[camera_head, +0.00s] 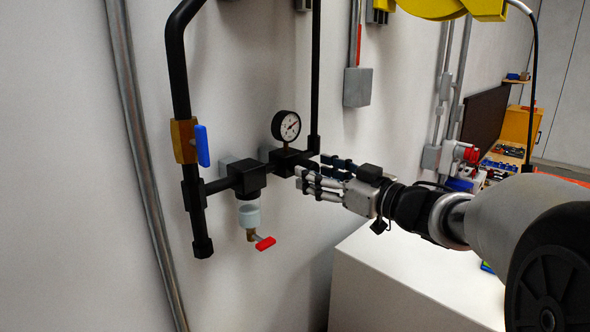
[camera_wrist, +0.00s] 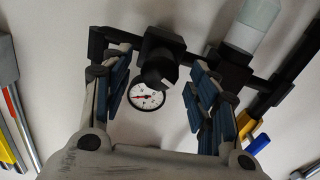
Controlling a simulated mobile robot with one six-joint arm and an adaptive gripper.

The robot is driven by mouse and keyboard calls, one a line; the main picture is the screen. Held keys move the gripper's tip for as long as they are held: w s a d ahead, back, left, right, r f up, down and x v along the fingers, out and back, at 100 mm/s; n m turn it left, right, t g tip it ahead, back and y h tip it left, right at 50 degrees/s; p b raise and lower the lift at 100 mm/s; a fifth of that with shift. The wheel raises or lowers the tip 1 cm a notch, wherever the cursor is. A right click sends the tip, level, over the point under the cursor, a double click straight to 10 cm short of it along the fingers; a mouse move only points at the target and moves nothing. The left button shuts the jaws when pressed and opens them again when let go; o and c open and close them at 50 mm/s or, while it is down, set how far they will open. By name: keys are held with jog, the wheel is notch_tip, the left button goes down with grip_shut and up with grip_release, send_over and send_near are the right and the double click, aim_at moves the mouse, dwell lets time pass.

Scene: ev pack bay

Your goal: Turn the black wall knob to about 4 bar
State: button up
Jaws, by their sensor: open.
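The black wall knob (camera_wrist: 160,74) faces the wrist camera on the black regulator body (camera_wrist: 163,45). In the head view the regulator (camera_head: 287,160) sits on the black wall pipe, and the fingers mostly hide the knob. My gripper (camera_head: 313,170) is open in front of it. In the wrist view my gripper (camera_wrist: 158,84) has one finger on each side of the knob, with gaps showing on both sides. The round white gauge (camera_head: 286,125) stands above the regulator. It also shows in the wrist view (camera_wrist: 146,96) with a red needle, but its numbers are too small to read.
A blue-handled valve (camera_head: 202,146) is on the left pipe. A pale filter bowl (camera_head: 249,214) with a red tap (camera_head: 265,243) hangs left of the regulator. A white box-like surface (camera_head: 400,285) stands below my arm. A grey switch box (camera_head: 357,87) is on the wall above.

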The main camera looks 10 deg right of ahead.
jog(key=shift+w+a, duration=0.45)
jog(key=shift+w, duration=0.15)
jog(key=shift+c, duration=0.3)
jog(key=c, duration=1)
